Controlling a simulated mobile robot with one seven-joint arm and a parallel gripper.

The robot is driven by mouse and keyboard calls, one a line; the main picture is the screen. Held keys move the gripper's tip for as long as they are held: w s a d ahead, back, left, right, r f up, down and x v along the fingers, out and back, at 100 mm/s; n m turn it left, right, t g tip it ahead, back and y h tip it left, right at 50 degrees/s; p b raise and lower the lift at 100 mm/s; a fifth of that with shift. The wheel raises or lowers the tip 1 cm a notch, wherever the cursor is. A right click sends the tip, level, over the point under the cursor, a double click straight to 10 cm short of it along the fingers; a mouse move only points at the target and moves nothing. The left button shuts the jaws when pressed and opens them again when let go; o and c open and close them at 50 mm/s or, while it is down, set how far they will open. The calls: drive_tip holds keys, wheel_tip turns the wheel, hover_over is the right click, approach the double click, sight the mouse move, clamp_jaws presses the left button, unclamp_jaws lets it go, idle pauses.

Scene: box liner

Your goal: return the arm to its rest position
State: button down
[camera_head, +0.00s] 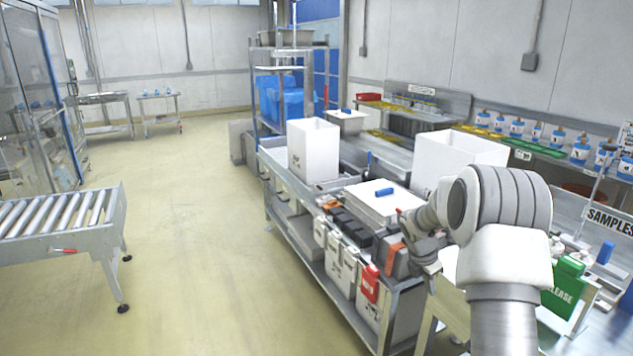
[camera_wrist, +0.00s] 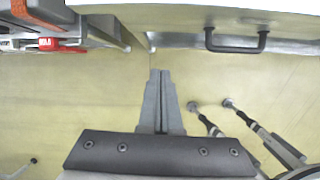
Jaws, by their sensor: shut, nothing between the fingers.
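My arm (camera_head: 500,255) rises at the right of the head view and bends left over the front of the bench. My gripper (camera_wrist: 161,78) shows in the wrist view with its two fingers together and nothing between them. It points down over the bare yellow floor, beside a bench front with a dark handle (camera_wrist: 236,42). In the head view the fingertips are hard to make out near the bench edge.
A steel bench (camera_head: 318,262) carries a white box (camera_head: 313,150), another white box (camera_head: 458,152) behind my arm, and a blue object (camera_head: 384,192) on a white lid. A roller conveyor (camera_head: 62,222) stands left. The floor (camera_head: 190,240) between is clear.

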drive_tip(key=s+a+r+m+t, duration=0.1)
drive_tip(key=s+a+r+m, duration=0.3)
drive_tip(key=r, duration=0.3)
drive_tip(key=s+a+r+m+y, duration=0.1)
drive_tip(key=s+a+r+m, duration=0.2)
drive_tip(key=s+r, duration=0.25)
drive_tip(key=s+a+r+m+t, duration=0.1)
drive_tip(key=s+a+r+m, duration=0.3)
drive_tip(key=r, duration=0.3)
drive_tip(key=s+a+r+m+t+y, duration=0.1)
drive_tip(key=s+a+m, duration=0.3)
drive_tip(key=s, duration=0.6)
drive_tip(key=s+a+r+m+y, duration=0.2)
drive_tip(key=s+a+m, duration=0.3)
drive_tip(key=s, duration=0.6)
drive_tip(key=shift+m+t+p, duration=0.35)
drive_tip(key=shift+m+t, duration=0.05)
drive_tip(key=shift+m, duration=0.4)
drive_tip(key=shift+a, duration=0.1)
